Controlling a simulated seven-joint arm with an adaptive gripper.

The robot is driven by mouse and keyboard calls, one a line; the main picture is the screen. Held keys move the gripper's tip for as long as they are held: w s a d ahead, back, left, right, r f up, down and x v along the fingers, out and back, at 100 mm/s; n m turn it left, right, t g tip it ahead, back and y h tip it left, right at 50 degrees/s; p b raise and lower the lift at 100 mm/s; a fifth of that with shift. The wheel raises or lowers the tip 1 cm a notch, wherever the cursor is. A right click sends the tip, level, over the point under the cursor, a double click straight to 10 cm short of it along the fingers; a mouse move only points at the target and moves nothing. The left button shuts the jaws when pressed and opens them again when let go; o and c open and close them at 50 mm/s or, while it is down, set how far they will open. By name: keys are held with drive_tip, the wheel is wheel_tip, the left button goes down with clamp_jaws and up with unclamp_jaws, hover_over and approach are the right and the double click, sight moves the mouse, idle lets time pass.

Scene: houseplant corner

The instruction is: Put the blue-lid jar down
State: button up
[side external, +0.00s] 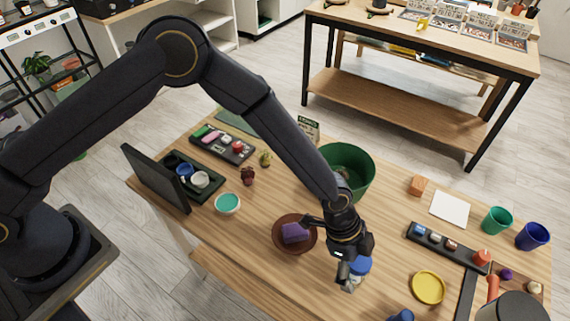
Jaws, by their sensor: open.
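The jar with the blue lid (361,265) is at the front middle of the wooden table, right by my gripper (350,274). Its blue lid shows to the right of the near finger, and the rest of the jar is largely hidden. My gripper points down and is open around or just beside the jar; I cannot tell whether a finger touches it. I also cannot tell whether the jar's base rests on the table.
A brown bowl (279,244) holding a purple block (295,233) is just left of my gripper. A green pot (364,184) stands behind. A yellow dish (428,287) and black tray (432,247) lie to the right. A blue object (402,315) is at the front edge.

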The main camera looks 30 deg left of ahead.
drive_tip(key=w+a+r+n+t+y, duration=0.1)
drive_tip(key=a+r+n, duration=0.1)
drive_tip(key=a+r, duration=0.8)
drive_tip(key=w+a+r+n+t+y, duration=0.1)
drive_tip(key=w+a+r+n, duration=0.1)
drive_tip(key=a+r, duration=0.8)
drive_tip(key=s+a+r+n+t+y, duration=0.1)
drive_tip(key=s+a+r+n+t, duration=0.2)
drive_tip(key=a+r, duration=0.5)
drive_tip(key=s+a+r+n, duration=0.2)
drive_tip(key=s+a+n, duration=0.3)
drive_tip(key=s+a, duration=0.1)
drive_tip(key=s+a+r+n+y, duration=0.1)
drive_tip(key=s+a+r+n, duration=0.1)
drive_tip(key=s+a+n, duration=0.4)
drive_tip(key=shift+s+a+r+t, duration=0.3)
drive_tip(key=shift+s+a, duration=0.2)
drive_tip(key=shift+a, duration=0.45)
